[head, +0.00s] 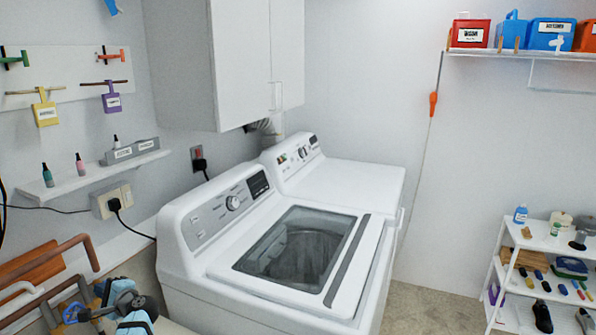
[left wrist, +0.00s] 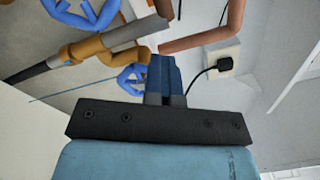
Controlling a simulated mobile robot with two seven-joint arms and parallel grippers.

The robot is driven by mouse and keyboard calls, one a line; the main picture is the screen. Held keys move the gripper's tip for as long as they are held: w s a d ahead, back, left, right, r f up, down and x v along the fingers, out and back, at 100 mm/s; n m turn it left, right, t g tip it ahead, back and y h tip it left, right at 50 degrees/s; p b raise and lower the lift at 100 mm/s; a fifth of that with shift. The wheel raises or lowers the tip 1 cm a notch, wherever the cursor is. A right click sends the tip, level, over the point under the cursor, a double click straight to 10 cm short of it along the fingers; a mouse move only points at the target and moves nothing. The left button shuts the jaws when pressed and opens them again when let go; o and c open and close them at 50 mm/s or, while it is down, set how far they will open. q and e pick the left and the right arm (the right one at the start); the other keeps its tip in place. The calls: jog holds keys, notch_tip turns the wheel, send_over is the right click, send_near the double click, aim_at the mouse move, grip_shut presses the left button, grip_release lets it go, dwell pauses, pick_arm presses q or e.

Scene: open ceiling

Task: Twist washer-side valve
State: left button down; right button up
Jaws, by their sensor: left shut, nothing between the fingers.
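Two blue valve handles show in the left wrist view, one at the top (left wrist: 85,12) and one lower, near the middle (left wrist: 134,78). A brass-coloured valve body (left wrist: 88,48) with a grey cylinder lies between them. I cannot tell which handle is on the washer side. My left gripper (left wrist: 165,72) is shut and empty, its blue fingertips just right of the lower handle; contact is unclear. In the head view the left gripper (head: 108,290) is at the bottom left beside copper pipes (head: 50,265), where it partly hides the valves. My right gripper is out of view.
The washer (head: 190,265) with a glass lid stands right of the pipes, a second white machine (head: 355,185) behind it. A wall outlet (head: 113,199) with a black plug and cord is above the pipes. A shelf rack (head: 497,265) stands at right.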

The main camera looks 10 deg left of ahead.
pick_arm(q)
jog(key=shift+s+a+f+g+b, duration=0.2)
jog(key=shift+s+f+b, duration=0.1)
jog(key=shift+f, duration=0.2)
jog(key=shift+s+a+f+g+b, duration=0.15)
jog(key=shift+a+f+b, duration=0.15)
jog(key=shift+f, duration=0.2)
jog(key=shift+s+a+f+g+b, duration=0.15)
jog(key=shift+s+f+b, duration=0.15)
jog(key=shift+f, duration=0.2)
jog(key=shift+s+a, duration=0.1)
jog(key=shift+s, duration=0.1)
jog(key=shift+t, duration=0.3)
jog(key=p+v, duration=0.1)
jog(key=v, duration=0.4)
jog(key=shift+s+d+f+p, duration=0.1)
jog(key=shift+d+p, duration=0.25)
jog(key=shift+p, duration=0.05)
